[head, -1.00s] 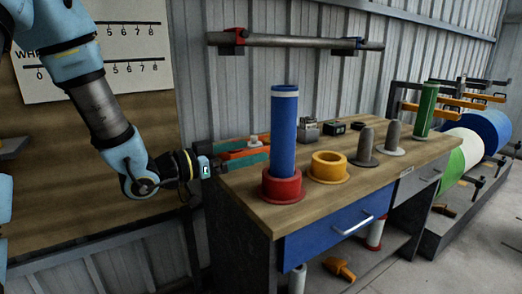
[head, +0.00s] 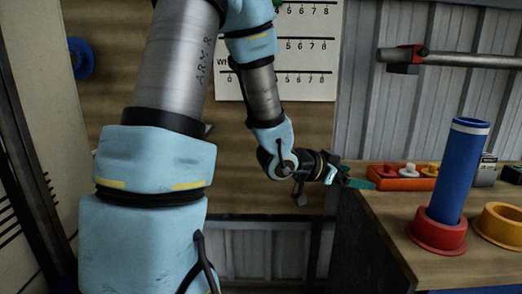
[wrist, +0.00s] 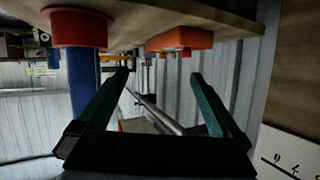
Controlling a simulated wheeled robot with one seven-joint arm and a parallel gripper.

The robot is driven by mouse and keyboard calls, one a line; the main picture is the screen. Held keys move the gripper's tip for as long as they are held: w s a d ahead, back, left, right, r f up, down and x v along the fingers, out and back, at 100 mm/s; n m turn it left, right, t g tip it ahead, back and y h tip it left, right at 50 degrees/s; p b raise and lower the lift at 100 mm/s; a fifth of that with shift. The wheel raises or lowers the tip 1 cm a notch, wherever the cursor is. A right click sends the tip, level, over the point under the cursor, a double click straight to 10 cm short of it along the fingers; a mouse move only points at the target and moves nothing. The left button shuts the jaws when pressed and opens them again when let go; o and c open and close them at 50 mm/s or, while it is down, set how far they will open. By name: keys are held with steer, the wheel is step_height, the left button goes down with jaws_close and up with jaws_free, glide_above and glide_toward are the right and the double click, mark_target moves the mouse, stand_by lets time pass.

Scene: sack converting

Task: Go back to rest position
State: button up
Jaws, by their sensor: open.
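My gripper (head: 358,183) is at the left edge of the wooden bench in the head view, its green fingers seen nearly edge-on. In the wrist view my gripper (wrist: 160,76) has its two green fingers wide apart with nothing between them. My arm hangs down in front of the brown board, bent at the elbow and wrist. The blue tube (head: 460,165) stands in a red flanged holder (head: 438,233) on the bench, to the right of my gripper and apart from it.
An orange tray (head: 408,184) with small parts lies on the bench just right of the fingers. A yellow ring holder (head: 500,228) stands further right. A wall rail (head: 465,60) runs above the bench. The board (head: 300,180) carries a white number chart (head: 310,85).

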steer(key=w+a+n+t+y+p, duration=0.1)
steer(key=w+a+n+y+p, duration=0.2)
steer(key=a, duration=0.6)
steer(key=w+a+n+t+y+p, duration=0.1)
steer(key=w+a+n+y, duration=0.1)
steer(key=a+n+y, duration=0.5)
steer(key=s+a+r+n+g+y+p, duration=0.2)
steer(key=s+a+g, duration=0.3)
steer(key=s+a, duration=0.6)
steer(key=a+n+p, duration=0.1)
steer(key=a, duration=0.3)
steer(key=shift+s+r+y, duration=0.2)
steer(key=shift+s+y, duration=0.1)
